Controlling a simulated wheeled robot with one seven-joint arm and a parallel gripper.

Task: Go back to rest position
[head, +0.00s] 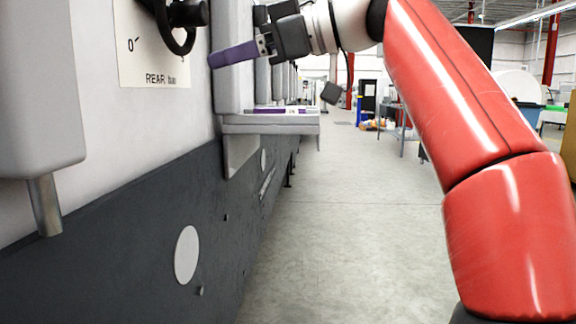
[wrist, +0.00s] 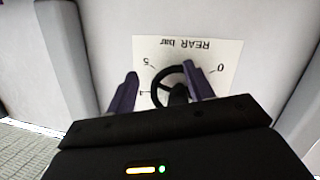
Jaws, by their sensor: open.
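My gripper (head: 232,55) is at the upper middle of the head view, at the end of my red arm, with its purple fingers pointing left toward the machine's side. In the wrist view my gripper (wrist: 157,92) shows two purple fingers spread apart with nothing between them. A black handwheel (wrist: 172,86) shows between and beyond the fingers, in front of a cream plate labelled "REAR bar" (wrist: 215,52). In the head view the handwheel (head: 180,30) is cut by the top edge, left of the fingers and apart from them.
A grey shelf (head: 270,124) with purple items juts from the machine below my gripper. A grey box (head: 40,90) sticks out at the left. The concrete floor (head: 340,220) is clear along the machine. A table and clutter (head: 378,124) stand farther back.

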